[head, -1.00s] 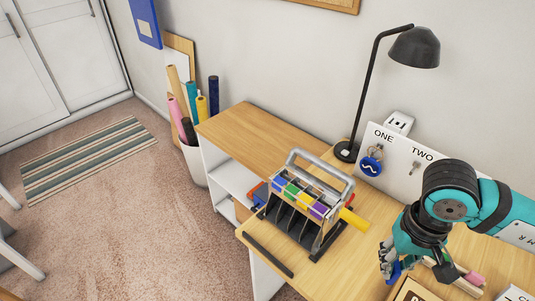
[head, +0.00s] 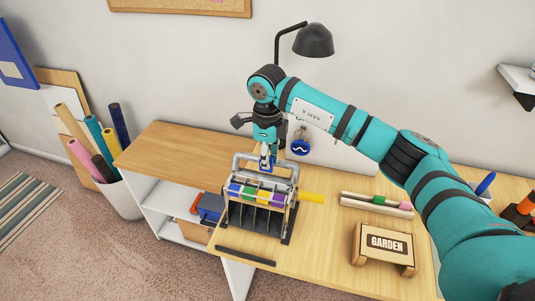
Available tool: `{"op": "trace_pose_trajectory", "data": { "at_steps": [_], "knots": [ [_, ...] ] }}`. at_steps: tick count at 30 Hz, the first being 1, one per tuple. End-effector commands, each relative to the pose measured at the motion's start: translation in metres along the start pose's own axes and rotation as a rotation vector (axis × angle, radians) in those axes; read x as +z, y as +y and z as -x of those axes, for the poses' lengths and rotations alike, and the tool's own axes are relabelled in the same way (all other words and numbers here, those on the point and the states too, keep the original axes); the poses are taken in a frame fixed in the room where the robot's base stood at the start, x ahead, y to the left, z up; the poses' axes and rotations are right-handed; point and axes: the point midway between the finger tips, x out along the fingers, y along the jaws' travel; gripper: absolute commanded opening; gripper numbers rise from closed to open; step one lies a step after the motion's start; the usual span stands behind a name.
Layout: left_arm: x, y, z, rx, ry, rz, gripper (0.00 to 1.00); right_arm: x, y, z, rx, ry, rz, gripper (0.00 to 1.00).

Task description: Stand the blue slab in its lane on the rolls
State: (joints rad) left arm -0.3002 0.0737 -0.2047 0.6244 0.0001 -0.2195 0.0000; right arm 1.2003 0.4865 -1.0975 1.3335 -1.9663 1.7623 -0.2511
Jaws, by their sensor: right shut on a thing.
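My right gripper (head: 267,150) points down above the back of the lane rack (head: 284,238). I cannot tell whether the slab touches the rack. The rack has dark dividers and a row of colour marks: blue (head: 234,189), green (head: 249,192), yellow and purple (head: 279,199). The rolls under the lanes are hard to make out. My left gripper is not in view.
A dark strip (head: 246,256) lies along the table's front edge. A wooden GARDEN box (head: 384,249) and a wooden holder (head: 376,205) stand to the right. A lamp (head: 313,40) stands behind my arm.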

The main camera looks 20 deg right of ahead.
Motion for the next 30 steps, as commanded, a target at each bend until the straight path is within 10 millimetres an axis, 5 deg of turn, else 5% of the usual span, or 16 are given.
{"op": "trace_pose_trajectory", "data": {
  "at_steps": [12,22,30],
  "knots": [
    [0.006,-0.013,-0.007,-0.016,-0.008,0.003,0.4,0.0,-0.001,-0.003,-0.001,0.002,-0.009,0.0],
    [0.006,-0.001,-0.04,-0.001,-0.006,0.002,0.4,-0.001,-0.001,-0.044,0.0,0.003,-0.008,0.0],
    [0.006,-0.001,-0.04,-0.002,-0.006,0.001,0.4,0.0,-0.001,-0.046,0.0,0.002,-0.007,0.0]
  ]
}}
